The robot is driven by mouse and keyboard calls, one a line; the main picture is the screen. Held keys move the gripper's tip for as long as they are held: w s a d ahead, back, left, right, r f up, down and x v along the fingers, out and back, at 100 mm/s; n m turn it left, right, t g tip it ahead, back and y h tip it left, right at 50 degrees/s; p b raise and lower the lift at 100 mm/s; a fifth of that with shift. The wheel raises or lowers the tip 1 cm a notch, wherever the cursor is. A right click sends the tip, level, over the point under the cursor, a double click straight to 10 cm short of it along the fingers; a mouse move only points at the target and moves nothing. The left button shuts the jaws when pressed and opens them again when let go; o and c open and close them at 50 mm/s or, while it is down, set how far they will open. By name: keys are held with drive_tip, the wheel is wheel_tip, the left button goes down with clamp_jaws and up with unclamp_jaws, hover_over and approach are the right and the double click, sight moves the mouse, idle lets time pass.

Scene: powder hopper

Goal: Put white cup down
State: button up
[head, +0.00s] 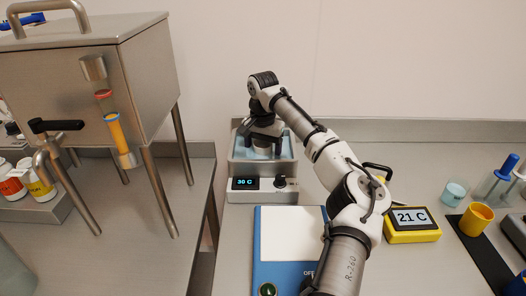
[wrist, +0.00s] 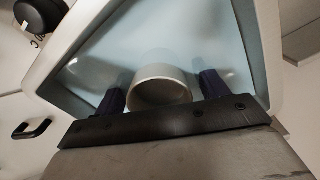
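The white cup (wrist: 160,88) is between my gripper's two dark fingers in the wrist view, with its mouth partly hidden by the gripper's dark bar. It is over or in the pale blue basin of the water bath (head: 243,168); I cannot tell whether it touches the bottom. In the head view the cup (head: 262,149) shows small below my gripper (head: 262,138). In the wrist view my gripper (wrist: 163,90) stands around the cup, and narrow gaps show between the fingers and its sides. The fingers look slightly open.
The bath's display reads 30 C. A blue hotplate (head: 264,250) stands in front of it, and a yellow meter (head: 411,226) reading 21 C is to the right. A yellow cup (head: 477,219) and a light blue cup (head: 454,194) stand far right. A steel hopper (head: 90,75) is left.

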wheel_tip(320, 180, up, 12)
drive_tip(key=b, duration=0.1)
idle(0.6)
